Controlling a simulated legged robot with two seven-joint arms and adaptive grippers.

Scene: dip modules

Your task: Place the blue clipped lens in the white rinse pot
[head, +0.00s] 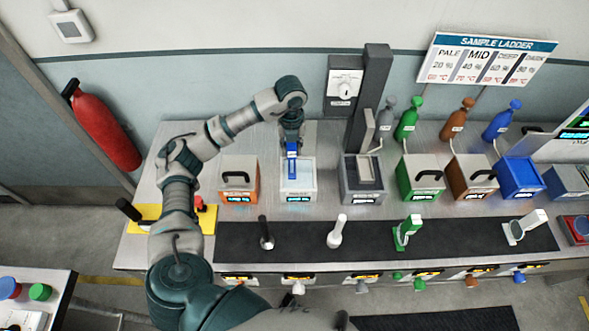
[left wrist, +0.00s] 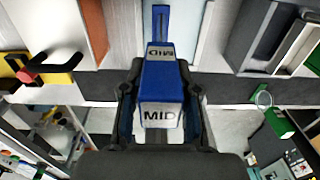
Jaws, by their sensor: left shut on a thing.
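The blue clipped lens (head: 292,150) is held in my left gripper (head: 291,137). In the left wrist view, its blue clip (left wrist: 160,75) bears "MID" labels, and my left gripper (left wrist: 160,105) has a finger on each side of it. A narrow blue part points away from the gripper. The white rinse pot (head: 298,196) stands on the bench under the gripper, with a lit display on its front. The blue piece overlaps the pot's back part in the head view; whether its lower end is inside the pot I cannot tell. My right gripper is not in view.
An orange-fronted pot (head: 239,190) with a black handle stands left of the white pot. A dark grey pot (head: 362,190) and tall column (head: 369,100) stand to the right. Green (head: 421,180), brown and blue pots follow. Several clipped pieces stand on the black mat (head: 380,243) in front.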

